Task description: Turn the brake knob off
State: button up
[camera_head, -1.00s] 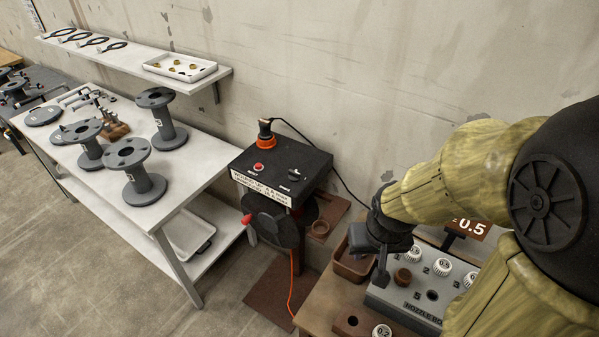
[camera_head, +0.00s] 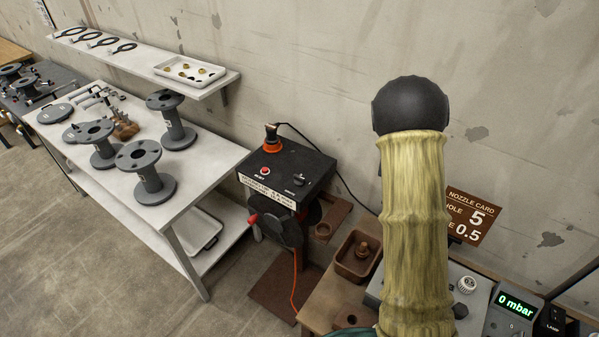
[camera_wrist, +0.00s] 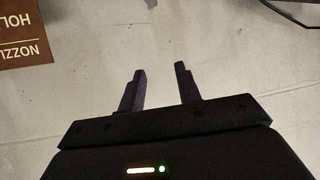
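The black control box (camera_head: 278,168) stands in the middle of the head view, on a stand against the wall. On its top are a red button (camera_head: 265,171), a dark knob (camera_head: 299,180) with a small white label beside it that is too small to read surely, and an orange-based black plug or handle (camera_head: 272,138) at the back. My gripper (camera_wrist: 160,83) shows in the wrist view with its two fingers apart and nothing between them, facing the bare wall. In the head view the gripper is hidden behind my raised arm, to the right of the box.
A white bench (camera_head: 215,152) with several grey flanged spools is at left, below a shelf (camera_head: 143,62) with a tray. A brown bin (camera_head: 358,262), a nozzle board, a gauge (camera_head: 514,308) reading 0 mbar and a nozzle card (camera_head: 473,215) are at right.

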jog(key=w+f+n+t+y+p, duration=0.3)
jog(key=w+n+t+y+p, duration=0.25)
jog(key=w, duration=0.55)
jog(key=s+a+f+n+g+y+p, duration=0.4)
jog(key=s+a+f+n+g+y, duration=0.2)
jog(key=s+a+f+n+y, duration=0.3)
jog(key=s+a+f+y, duration=0.2)
jog(key=a+y, duration=0.2)
jog(key=a, duration=0.1)
jog(key=shift+a+p, duration=0.3)
jog(key=shift+a, duration=0.05)
jog(key=shift+w+f, duration=0.1)
jog(key=shift+f, duration=0.05)
jog(key=b, duration=1.1)
send_near(305, 181)
jog(key=x, duration=0.4)
jog(key=shift+w+b, duration=0.1)
jog(key=shift+b, duration=0.9)
